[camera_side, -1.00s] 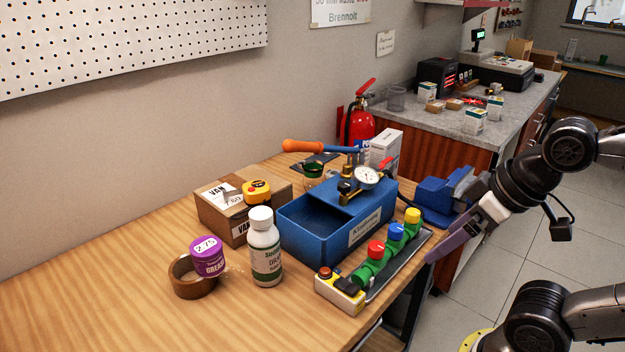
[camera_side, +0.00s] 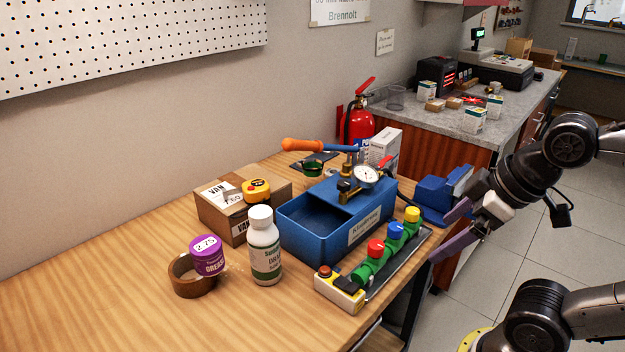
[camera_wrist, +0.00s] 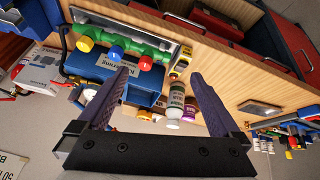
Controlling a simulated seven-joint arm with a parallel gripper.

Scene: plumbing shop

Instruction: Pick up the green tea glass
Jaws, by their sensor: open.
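The green tea glass (camera_side: 313,170) stands at the back of the wooden bench, behind the blue test pump box. The pump's orange-handled lever passes just above it and the box hides its lower part. I cannot make the glass out in the wrist view. My gripper (camera_side: 447,236) is open and empty, in front of the bench's right end beside the blue vise, well apart from the glass. In the wrist view my gripper (camera_wrist: 166,78) shows two purple fingers spread wide with nothing held between them.
The blue pump box (camera_side: 301,238) with gauge and lever fills the bench's middle. The valve manifold (camera_side: 388,258) lies in front, the blue vise (camera_side: 438,199) to the right. A cardboard box (camera_side: 222,222), white bottle (camera_side: 264,250), and purple grease tin (camera_side: 207,257) stand left. The front left bench is clear.

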